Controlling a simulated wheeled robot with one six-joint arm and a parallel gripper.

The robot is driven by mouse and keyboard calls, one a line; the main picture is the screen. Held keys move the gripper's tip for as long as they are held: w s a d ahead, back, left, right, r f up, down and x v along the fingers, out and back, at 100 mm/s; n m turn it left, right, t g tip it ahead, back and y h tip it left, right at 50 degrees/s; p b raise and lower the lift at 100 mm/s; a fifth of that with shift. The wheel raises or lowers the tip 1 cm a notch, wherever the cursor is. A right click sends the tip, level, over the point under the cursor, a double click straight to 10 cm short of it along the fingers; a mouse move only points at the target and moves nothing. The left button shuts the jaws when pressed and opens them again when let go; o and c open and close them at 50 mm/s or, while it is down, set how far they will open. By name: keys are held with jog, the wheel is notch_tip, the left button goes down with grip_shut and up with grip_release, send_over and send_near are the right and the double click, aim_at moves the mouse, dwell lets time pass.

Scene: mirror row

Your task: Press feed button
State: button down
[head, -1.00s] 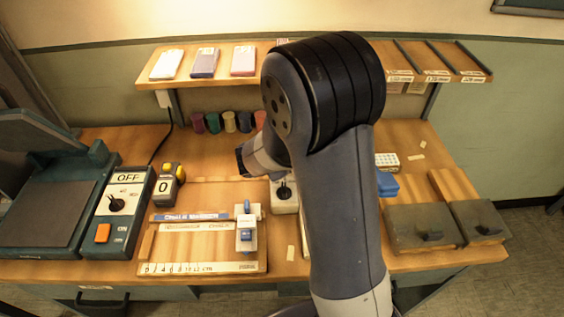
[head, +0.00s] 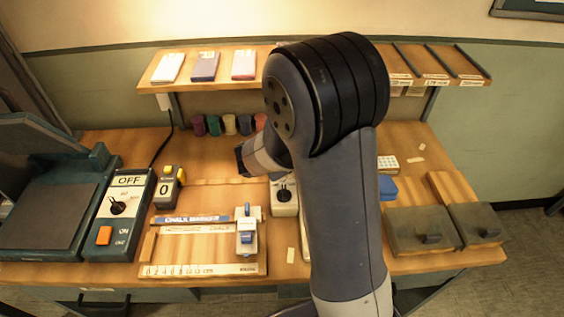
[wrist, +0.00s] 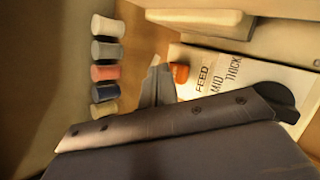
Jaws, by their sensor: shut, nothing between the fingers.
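The feed button is a small orange button (wrist: 181,73) beside the word FEED on a white panel (wrist: 215,62) in the wrist view. A black knob (wrist: 279,100) sits on the same panel by the words MID and THICK. My gripper (wrist: 158,70) is shut and empty, its grey tip just left of the button in the picture. I cannot tell whether it touches the button. In the head view, the panel with its black knob (head: 284,192) shows partly beside my arm. The button and fingertips are hidden there behind my arm.
Several coloured spools (wrist: 106,74) stand in a row near the gripper. A shelf (head: 120,85) runs above the bench. A wooden board with a blue-handled slider (head: 247,235) lies at front.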

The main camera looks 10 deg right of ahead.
jog(key=shift+r, duration=0.1)
notch_tip(320, 180, up, 5)
jog(key=p, duration=0.4)
dwell(0.3)
dwell(0.8)
